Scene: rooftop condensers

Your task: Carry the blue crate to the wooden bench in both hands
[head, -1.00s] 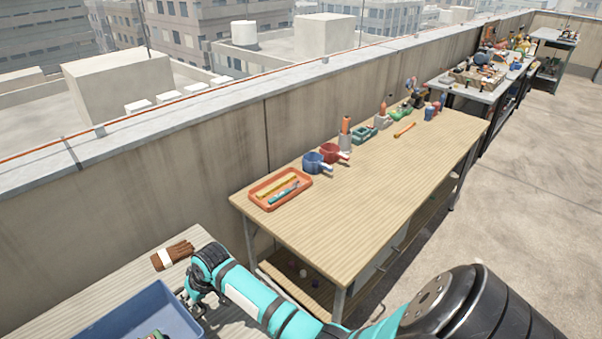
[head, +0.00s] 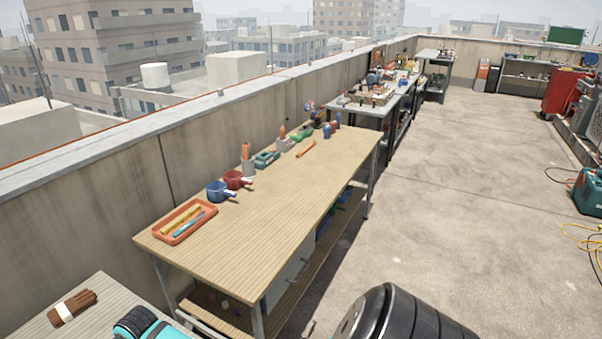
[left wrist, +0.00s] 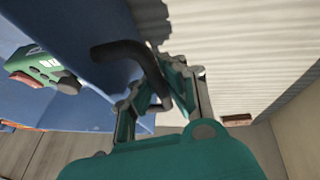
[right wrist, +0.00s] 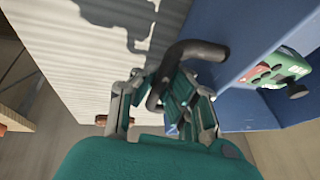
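The blue crate shows only in the wrist views, at the left in the left wrist view (left wrist: 95,105) and at the right in the right wrist view (right wrist: 240,75). A green device (left wrist: 45,68) with a red part lies in it. My left gripper (left wrist: 158,95) has its fingers closed around one black handle (left wrist: 120,50). My right gripper (right wrist: 160,95) is closed around the other handle (right wrist: 200,50). Whether the crate touches the pale surface below is unclear.
Open floor (head: 460,190) lies right of the bench.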

